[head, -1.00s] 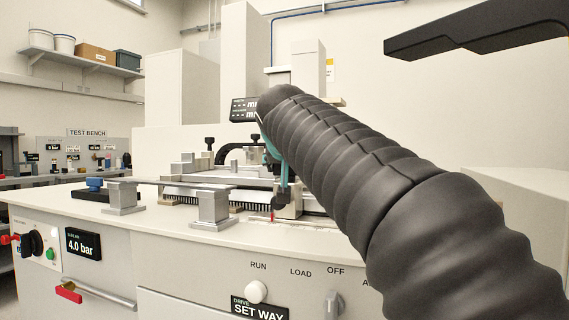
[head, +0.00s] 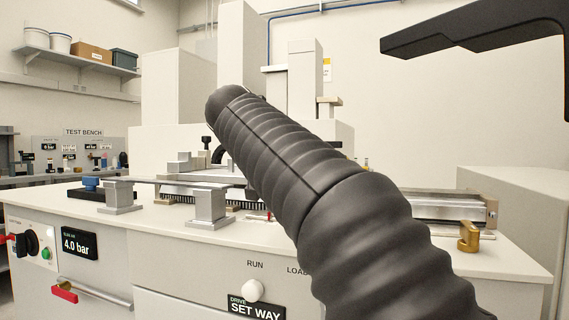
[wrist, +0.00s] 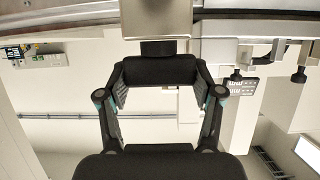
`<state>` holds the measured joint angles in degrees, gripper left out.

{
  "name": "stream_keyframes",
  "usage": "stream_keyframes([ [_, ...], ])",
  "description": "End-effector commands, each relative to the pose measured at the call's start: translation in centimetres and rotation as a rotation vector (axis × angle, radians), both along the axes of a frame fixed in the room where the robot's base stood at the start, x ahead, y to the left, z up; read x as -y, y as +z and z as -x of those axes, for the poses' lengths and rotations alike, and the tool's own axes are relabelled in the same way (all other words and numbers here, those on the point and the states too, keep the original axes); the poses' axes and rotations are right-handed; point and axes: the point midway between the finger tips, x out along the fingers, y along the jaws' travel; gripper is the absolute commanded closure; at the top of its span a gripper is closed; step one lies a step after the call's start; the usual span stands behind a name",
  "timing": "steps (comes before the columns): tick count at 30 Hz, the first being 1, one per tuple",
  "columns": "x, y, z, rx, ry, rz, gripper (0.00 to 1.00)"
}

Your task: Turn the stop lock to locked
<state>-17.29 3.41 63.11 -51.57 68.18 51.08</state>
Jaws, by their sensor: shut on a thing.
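In the wrist view, the two fingers of my gripper (wrist: 161,86) stand on either side of a wide black handle (wrist: 160,69) and are shut on it. A short dark neck (wrist: 158,47) joins this handle to a pale metal block (wrist: 157,18) at the top of the picture. I take the handle to be the stop lock, but no label on it shows. Its locked or unlocked mark cannot be seen. In the head view, my own dark arm hides the gripper and the handle.
Two other black knobs (wrist: 235,74) (wrist: 299,75) hang at the right of the wrist view. In the head view, metal supports (head: 209,207) stand on the white bench top (head: 150,220). A brass piece (head: 468,237) sits by a rail at the right.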

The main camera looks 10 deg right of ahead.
Motion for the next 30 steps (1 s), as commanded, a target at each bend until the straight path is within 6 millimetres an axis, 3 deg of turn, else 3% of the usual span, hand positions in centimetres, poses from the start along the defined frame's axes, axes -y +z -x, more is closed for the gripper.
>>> stream_keyframes([
  [5,0.1,-0.2,0.0,-0.004,-0.002,-0.001,0.69],
  [6,0.1,-0.2,0.0,-0.004,-0.002,-0.001,0.32],
  [9,0.1,-0.2,0.0,-0.004,-0.002,0.000,0.08],
  [22,-0.3,0.2,0.4,-0.001,0.000,0.000,0.08],
  [30,-2.7,1.9,3.8,0.000,0.004,0.000,0.08],
])
